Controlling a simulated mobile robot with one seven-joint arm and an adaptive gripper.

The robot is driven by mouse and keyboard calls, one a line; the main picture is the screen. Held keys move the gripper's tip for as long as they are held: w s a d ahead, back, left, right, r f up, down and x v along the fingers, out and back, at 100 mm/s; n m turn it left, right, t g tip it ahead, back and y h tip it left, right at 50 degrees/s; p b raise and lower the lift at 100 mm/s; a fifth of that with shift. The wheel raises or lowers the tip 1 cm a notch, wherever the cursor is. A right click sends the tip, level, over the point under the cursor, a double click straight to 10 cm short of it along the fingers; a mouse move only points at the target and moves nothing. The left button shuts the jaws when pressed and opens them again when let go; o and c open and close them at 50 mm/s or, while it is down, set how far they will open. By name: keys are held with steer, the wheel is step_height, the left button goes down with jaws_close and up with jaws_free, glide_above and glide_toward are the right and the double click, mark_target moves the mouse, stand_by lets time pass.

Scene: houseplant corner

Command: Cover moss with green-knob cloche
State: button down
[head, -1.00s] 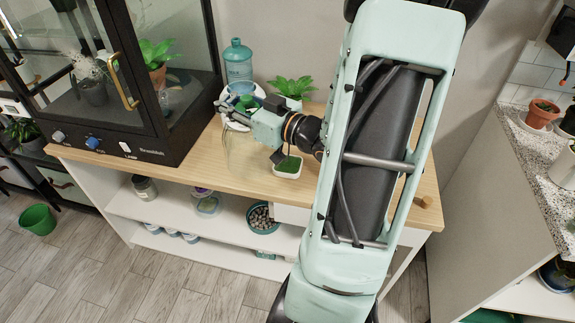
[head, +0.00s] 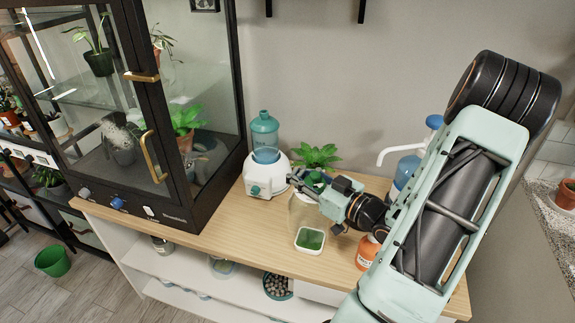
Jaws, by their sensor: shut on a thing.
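The moss (head: 309,239) is a green patch in a small white square dish near the front edge of the wooden counter. The cloche (head: 301,213) is a clear, faint glass cover, upright just behind or above the dish in the picture. Its green knob (head: 314,178) is at the fingers of my gripper (head: 303,184), which is shut on it. The fingers partly hide the knob. The glass is too faint to show whether its lower rim touches the counter or the dish.
A white humidifier (head: 264,185) with a teal bottle stands left of the cloche. A leafy plant (head: 315,156) is behind it. An orange jar (head: 367,252) and a blue pump bottle (head: 405,172) are to the right. A glass cabinet (head: 190,120) borders the left side.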

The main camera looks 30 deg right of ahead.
steer(key=shift+f+b, duration=2.05)
steer(key=shift+f, duration=0.4)
steer(key=shift+f+b, duration=1.5)
steer(key=shift+f, duration=0.5)
stand_by(0.4)
steer(key=c, duration=1.4)
jaws_free()
steer(key=shift+c, duration=0.2)
steer(key=shift+f, duration=0.1)
steer(key=shift+r, duration=5.1)
